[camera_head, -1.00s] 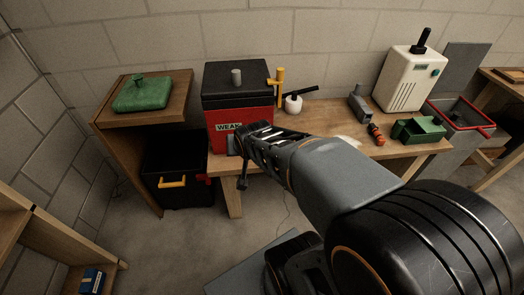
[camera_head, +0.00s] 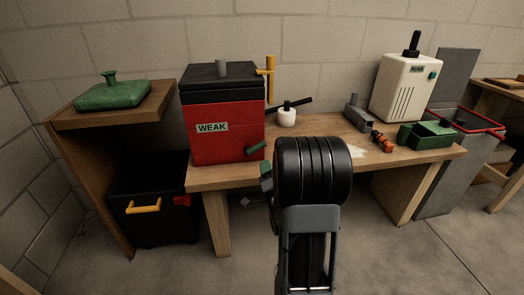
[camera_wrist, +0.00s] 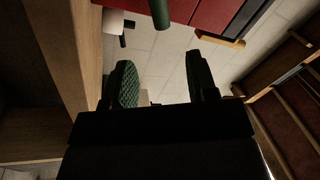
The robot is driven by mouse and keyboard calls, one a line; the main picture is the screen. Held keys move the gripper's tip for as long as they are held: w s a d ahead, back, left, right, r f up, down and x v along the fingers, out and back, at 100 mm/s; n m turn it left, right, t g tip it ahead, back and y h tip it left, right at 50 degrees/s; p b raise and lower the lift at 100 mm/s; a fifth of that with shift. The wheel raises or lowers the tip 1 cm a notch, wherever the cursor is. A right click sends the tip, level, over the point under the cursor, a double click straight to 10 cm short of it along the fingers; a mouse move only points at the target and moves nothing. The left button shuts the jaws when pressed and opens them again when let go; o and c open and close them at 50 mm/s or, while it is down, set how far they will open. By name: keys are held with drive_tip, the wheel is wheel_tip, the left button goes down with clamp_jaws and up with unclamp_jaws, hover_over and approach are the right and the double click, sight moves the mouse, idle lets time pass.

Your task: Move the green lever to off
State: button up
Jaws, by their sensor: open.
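The green lever (camera_head: 257,148) is a short dark green cylinder sticking out low at the right of the front of the red box (camera_head: 190,140). The box has a black top and a "WEAK" label.
The wooden table (camera_head: 230,178) carries the box, a white pot (camera_head: 287,118), a grey tool (camera_head: 357,112), a green tray (camera_head: 425,134) and a white machine (camera_head: 400,88). A yellow handle (camera_head: 271,78) stands at the box's right. A black bin (camera_head: 150,225) stands at left.

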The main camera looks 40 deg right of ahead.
sight(262, 145)
drive_tip(key=b+x, duration=0.1)
drive_tip(key=x, duration=1.1)
drive_tip(key=shift+w+d, duration=0.1)
drive_tip(key=shift+w, duration=0.05)
clamp_jaws()
